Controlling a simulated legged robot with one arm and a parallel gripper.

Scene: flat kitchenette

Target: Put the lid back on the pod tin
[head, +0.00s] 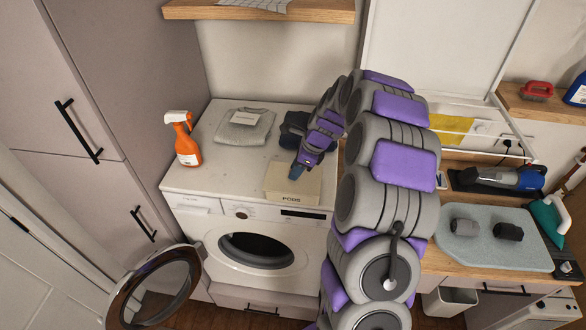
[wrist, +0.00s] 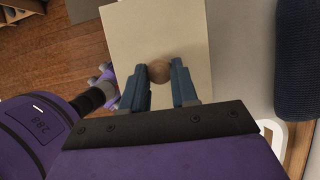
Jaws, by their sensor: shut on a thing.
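The cream pod tin, labelled PODS (head: 291,199), stands at the front right of the washing machine top. Its flat cream lid (head: 279,175) appears over the tin in the head view; I cannot tell whether it rests fully or sits slightly above. In the wrist view the lid (wrist: 188,30) fills the middle, with a round wooden knob (wrist: 159,70) on it. My gripper (head: 295,174) reaches down over the lid. Its two blue fingers (wrist: 160,84) are shut on the knob. The tin below the lid is hidden in the wrist view.
A dark blue folded cloth (head: 293,128) lies behind the tin. A grey folded garment (head: 243,127) and an orange spray bottle (head: 186,143) stand left. The machine's round door (head: 157,291) hangs open. The right counter holds a grey-blue mat (head: 490,252) and a vacuum (head: 507,179).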

